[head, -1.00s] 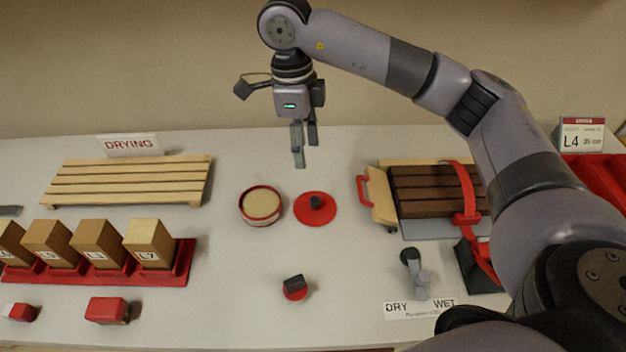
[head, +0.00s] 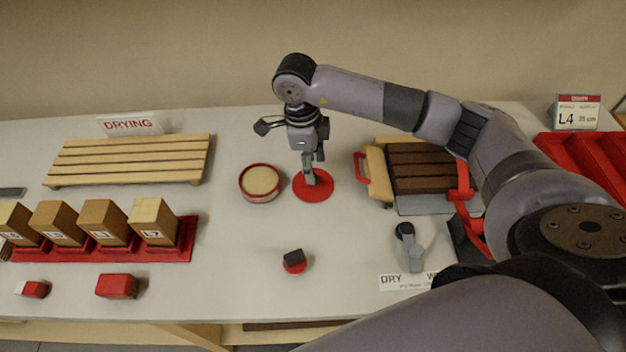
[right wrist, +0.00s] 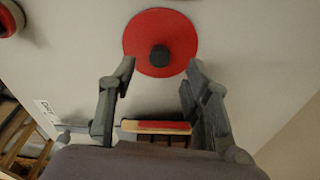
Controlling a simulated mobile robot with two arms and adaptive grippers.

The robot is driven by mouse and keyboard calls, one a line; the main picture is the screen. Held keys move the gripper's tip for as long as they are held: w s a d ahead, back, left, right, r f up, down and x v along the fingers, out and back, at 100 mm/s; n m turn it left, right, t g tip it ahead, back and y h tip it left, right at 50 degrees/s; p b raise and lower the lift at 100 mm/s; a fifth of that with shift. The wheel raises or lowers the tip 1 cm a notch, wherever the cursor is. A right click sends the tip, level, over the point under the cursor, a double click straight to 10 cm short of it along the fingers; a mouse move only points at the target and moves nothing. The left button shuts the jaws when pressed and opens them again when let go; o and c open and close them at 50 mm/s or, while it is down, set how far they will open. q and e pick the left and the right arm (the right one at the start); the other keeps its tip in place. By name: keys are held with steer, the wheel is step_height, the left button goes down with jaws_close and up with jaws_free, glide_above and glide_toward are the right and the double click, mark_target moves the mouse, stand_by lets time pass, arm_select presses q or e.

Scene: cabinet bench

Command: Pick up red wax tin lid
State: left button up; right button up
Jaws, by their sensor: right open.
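The red wax tin lid (head: 318,190) lies flat on the bench, a round red disc. Its dark knob (right wrist: 160,56) shows in the right wrist view; in the head view my gripper hides it. My right gripper (head: 308,176) points down over the lid. In the right wrist view the right gripper (right wrist: 158,72) is open, with the knob just beyond and between its fingertips. I cannot tell whether a finger touches the lid. The wax tin (head: 260,182), red-rimmed with pale wax, stands open just left of the lid. My left gripper is not in view.
A small red piece with a black top (head: 294,261) lies in front. The drying rack (head: 130,160) and wooden blocks in a red tray (head: 190,240) are at left. Bare bench lies between.

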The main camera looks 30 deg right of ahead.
step_height(320, 180, down, 4)
steer(key=shift+s+f+p, duration=0.1)
steer(key=shift+p, duration=0.55)
steer(key=shift+c, duration=0.3)
jaws_close()
